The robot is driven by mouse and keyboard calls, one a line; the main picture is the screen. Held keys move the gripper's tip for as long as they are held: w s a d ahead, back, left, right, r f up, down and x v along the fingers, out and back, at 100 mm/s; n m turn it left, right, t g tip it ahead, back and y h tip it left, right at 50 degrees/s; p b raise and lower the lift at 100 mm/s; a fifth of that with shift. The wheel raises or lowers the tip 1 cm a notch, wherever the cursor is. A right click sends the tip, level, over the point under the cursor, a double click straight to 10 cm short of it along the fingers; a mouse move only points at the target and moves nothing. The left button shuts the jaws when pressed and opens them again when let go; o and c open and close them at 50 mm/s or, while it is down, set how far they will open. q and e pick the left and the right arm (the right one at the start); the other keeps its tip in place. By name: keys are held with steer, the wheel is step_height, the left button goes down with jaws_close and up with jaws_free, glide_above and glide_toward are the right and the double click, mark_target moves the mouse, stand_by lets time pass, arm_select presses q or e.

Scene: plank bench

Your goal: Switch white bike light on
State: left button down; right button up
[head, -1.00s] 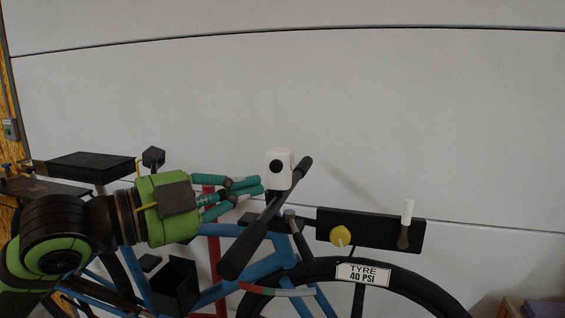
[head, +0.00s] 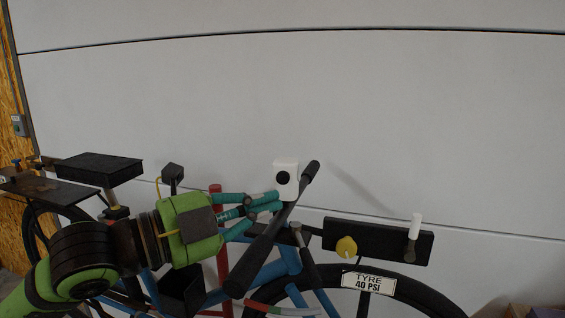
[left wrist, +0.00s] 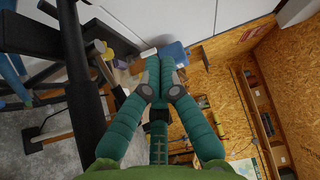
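The white bike light (head: 289,168) is a small white box with a round black spot (head: 283,178) on the side facing me. It sits by the black handlebar (head: 262,245) of the bike. My left gripper (head: 279,201) is just left of and below the light, its teal fingers pointing right. The fingertips are very near the light's lower edge; I cannot tell whether they touch it. In the left wrist view the fingertips (left wrist: 160,62) come together, with nothing seen held between them. The light is not clearly seen there. My right gripper is not in view.
A black saddle-like block (head: 98,168) is at left. The pale wall behind is bare.

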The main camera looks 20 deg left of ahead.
mark_target(283, 178)
arm_select(q)
steer(key=shift+w+a+p, duration=0.15)
steer(key=shift+w+p, duration=0.35)
steer(key=shift+w, duration=1.05)
steer(key=shift+w+a+p, duration=0.15)
steer(key=shift+w+p, duration=0.35)
steer(key=shift+w, duration=1.05)
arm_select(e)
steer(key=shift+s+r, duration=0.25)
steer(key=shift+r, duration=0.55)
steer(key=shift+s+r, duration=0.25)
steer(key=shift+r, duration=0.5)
arm_select(q)
steer(key=shift+w, duration=0.1)
steer(key=shift+w, duration=0.35)
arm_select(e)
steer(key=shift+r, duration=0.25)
arm_select(q)
steer(key=shift+w+a+p, duration=0.1)
steer(key=shift+w+p, duration=0.35)
steer(key=shift+p, duration=0.05)
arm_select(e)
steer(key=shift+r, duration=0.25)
arm_select(q)
steer(key=shift+s, duration=0.1)
steer(key=shift+s+f, duration=0.15)
steer(key=shift+s, duration=0.6)
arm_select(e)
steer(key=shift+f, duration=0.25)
